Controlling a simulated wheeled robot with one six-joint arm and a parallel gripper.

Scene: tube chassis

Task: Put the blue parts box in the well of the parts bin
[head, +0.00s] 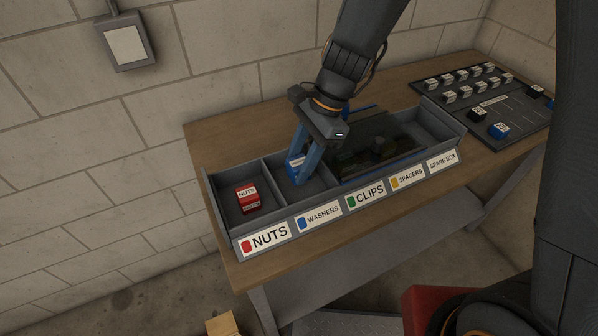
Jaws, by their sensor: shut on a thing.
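The grey parts bin (466,133) lies along the front of a wooden bench, with labels reading NUTS, WASHERS, CLIPS, SPACERS and SPARE BOX. The blue parts box (293,165) with a white label is between the blue fingers of my gripper (302,166), which is shut on it. Box and fingers are in or just above the WASHERS well, second from left; I cannot tell whether the box touches the floor. The fingers hide part of the box. A red box (247,198) marked NUTS sits in the leftmost well.
A dark see-through cover with a knob (377,147) spans the CLIPS and SPACERS wells. The right end well looks empty. A dark board (520,112) with several small labelled blocks lies at the right. A wall box (126,44) hangs at upper left.

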